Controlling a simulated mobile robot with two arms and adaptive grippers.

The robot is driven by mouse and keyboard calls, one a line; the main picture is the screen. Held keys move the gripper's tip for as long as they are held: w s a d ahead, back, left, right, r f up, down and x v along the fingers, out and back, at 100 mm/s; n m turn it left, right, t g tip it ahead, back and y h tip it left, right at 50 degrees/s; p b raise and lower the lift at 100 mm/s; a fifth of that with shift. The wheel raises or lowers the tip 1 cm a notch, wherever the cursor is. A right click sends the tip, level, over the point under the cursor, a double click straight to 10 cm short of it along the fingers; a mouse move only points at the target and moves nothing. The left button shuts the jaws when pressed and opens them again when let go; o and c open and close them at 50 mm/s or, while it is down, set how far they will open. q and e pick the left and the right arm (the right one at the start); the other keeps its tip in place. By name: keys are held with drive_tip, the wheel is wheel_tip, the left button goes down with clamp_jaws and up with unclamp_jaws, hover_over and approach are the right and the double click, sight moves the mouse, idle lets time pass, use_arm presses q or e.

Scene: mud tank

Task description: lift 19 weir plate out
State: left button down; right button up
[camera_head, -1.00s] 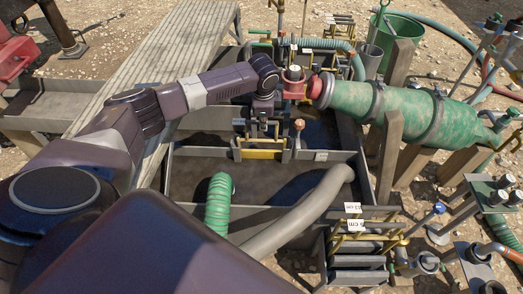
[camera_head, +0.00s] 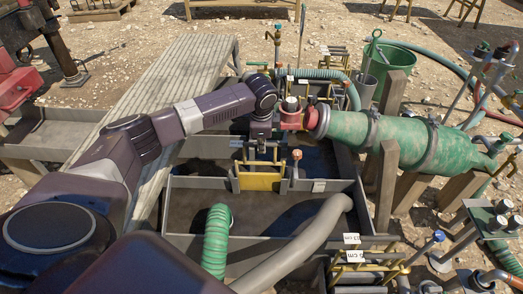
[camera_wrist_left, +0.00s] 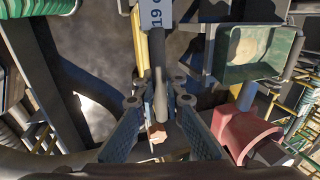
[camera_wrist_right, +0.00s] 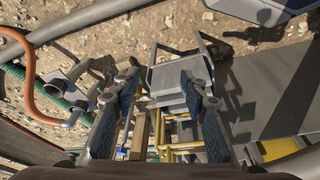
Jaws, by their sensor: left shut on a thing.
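My left gripper (camera_wrist_left: 158,103) is shut on this bar, with one finger on each side. In the head view the left gripper (camera_head: 262,150) is above a yellow plate-like part (camera_head: 259,181) at the tank's cross wall. I cannot tell how far the plate stands in its slot. My right gripper (camera_wrist_right: 160,88) is open in its wrist view and out of the head view. A grey block and yellow rods show beyond its fingers.
A green cylinder (camera_head: 385,137) on wooden posts stands right of the left gripper, with a red fitting close by. A green ribbed hose (camera_head: 216,240) and a grey pipe (camera_head: 305,245) cross the front tank. More tagged plates (camera_head: 352,256) stand at front right.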

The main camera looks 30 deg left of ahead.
use_arm(q)
wheel_tip(320, 180, up, 24)
drive_tip(key=p, duration=0.5)
use_arm(e)
drive_tip(key=s+f, duration=0.1)
drive_tip(key=f, duration=0.8)
drive_tip(key=s+f+g, duration=0.1)
drive_tip(key=s+f, duration=0.1)
drive_tip(key=f, duration=0.6)
drive_tip(key=shift+s+f, duration=0.3)
drive_tip(key=shift+f, duration=0.05)
drive_tip(key=shift+d, duration=0.1)
